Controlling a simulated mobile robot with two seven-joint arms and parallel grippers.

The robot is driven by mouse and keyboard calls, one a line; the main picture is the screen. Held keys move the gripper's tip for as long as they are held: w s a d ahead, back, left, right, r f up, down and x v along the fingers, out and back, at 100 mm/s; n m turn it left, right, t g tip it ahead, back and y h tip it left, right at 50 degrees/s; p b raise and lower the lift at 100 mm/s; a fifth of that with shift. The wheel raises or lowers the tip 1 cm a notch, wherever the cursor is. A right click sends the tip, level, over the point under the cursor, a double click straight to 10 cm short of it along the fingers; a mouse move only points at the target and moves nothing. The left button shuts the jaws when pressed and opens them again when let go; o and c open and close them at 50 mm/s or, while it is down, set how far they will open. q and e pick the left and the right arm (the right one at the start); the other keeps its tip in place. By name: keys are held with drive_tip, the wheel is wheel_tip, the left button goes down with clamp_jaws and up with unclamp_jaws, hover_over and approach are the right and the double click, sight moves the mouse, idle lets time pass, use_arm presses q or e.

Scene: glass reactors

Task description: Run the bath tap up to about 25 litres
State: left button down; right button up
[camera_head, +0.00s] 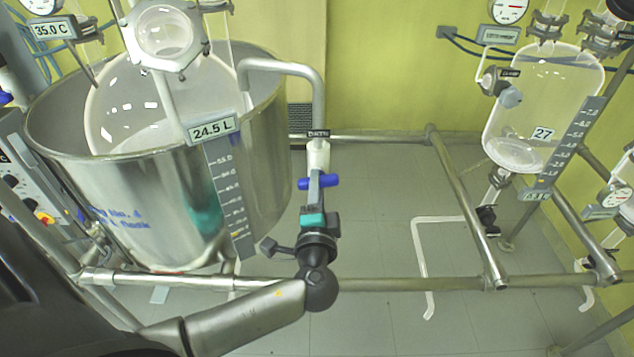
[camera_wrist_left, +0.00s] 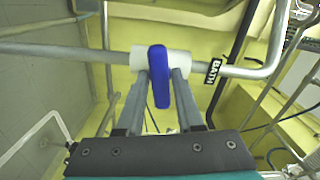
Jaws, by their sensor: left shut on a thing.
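The bath tap has a white valve body (camera_head: 318,155) on a bent steel pipe (camera_head: 300,68) with a "BATH" label, and its spout reaches over the bath rim. Its blue handle (camera_head: 331,181) lies across the pipe; the wrist view shows the handle (camera_wrist_left: 159,77) crosswise too. My left gripper (camera_head: 318,188) is shut on this handle, with a finger on either side. The steel bath (camera_head: 110,190) stands at left with a glass vessel in it. Its display (camera_head: 212,128) reads 24.5 L. I cannot make out flow at the spout. My right gripper is not in view.
A steel rail (camera_head: 400,284) runs across below the tap. A second glass vessel (camera_head: 530,110) marked 27 hangs at right with a level scale. A 35.0 C display (camera_head: 50,29) is at top left. Open tiled floor (camera_head: 375,195) lies between the two vessels.

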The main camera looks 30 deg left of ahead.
use_arm(q)
drive_tip(key=shift+m+p, duration=0.5)
drive_tip(key=shift+m, duration=0.7)
drive_tip(key=c, duration=0.7)
unclamp_jaws()
drive_tip(key=b+v, duration=0.1)
drive_tip(key=v, duration=1.4)
drive_tip(key=shift+s, duration=0.15)
